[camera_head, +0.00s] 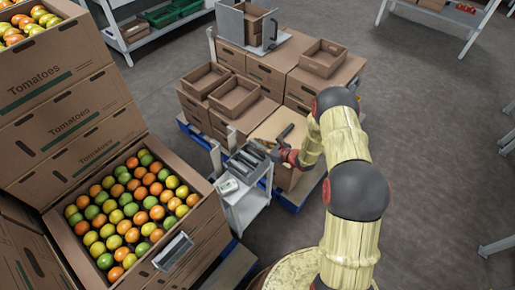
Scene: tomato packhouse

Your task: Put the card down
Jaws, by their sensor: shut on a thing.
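My gripper (284,145) is at the end of my arm, above and beside the small grey stand, near the cartons on the pallet. Its jaws are small and dark in this view. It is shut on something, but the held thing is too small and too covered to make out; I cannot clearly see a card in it. The grey stand (244,211) has a top with several dark slots or bars and a small white device (228,187) at its left front corner.
A large carton of tomatoes (198,219) stands at left, with a grey metal holder (173,251) at its front wall. Stacked "Tomatoes" cartons (62,83) rise behind it. Cartons and open boxes (235,94) fill a blue pallet (291,207). The floor (430,130) at right is clear.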

